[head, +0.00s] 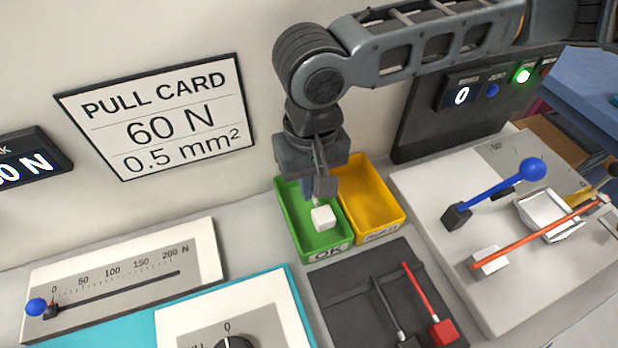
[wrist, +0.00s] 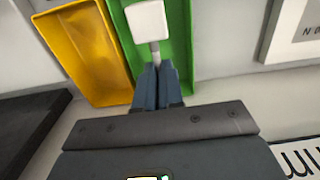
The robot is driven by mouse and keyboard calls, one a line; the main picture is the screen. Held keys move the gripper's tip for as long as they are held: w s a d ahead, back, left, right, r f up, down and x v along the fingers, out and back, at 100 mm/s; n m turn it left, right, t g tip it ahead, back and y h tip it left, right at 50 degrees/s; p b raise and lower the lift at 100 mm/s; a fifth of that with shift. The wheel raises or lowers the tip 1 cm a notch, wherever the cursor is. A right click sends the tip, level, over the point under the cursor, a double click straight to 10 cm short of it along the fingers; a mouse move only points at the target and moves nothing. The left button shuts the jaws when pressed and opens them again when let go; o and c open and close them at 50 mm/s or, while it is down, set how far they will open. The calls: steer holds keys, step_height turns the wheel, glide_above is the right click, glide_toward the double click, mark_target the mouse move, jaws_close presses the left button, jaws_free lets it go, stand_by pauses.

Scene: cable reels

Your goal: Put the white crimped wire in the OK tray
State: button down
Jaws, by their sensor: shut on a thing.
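The white crimped wire (head: 323,217) shows as a white block-shaped end at my gripper, over the green OK tray. It also shows in the wrist view (wrist: 147,20), with a short pale stem running into the jaws. My gripper (head: 322,190) is shut on it and points down over the tray; in the wrist view the fingertips (wrist: 156,72) are close together around the stem. The OK tray (head: 295,226) is green, with its label on the front wall. I cannot tell whether the wire touches the tray floor.
A yellow tray (head: 381,205) stands right beside the green one. A dark rack (head: 345,290) with a black and a red wire lies in front. A pale machine (head: 440,215) with a blue-knobbed lever stands at right. A force scale (head: 120,280) is at left.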

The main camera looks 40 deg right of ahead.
steer(key=shift+f+b, duration=1.55)
steer(key=shift+f, duration=0.45)
steer(key=shift+s+a+r+p, duration=0.15)
steer(key=shift+s+p, duration=0.1)
steer(key=shift+p, duration=0.35)
steer(key=shift+f+b, duration=0.85)
steer(key=shift+f, duration=0.95)
steer(key=c, duration=1.2)
jaws_free()
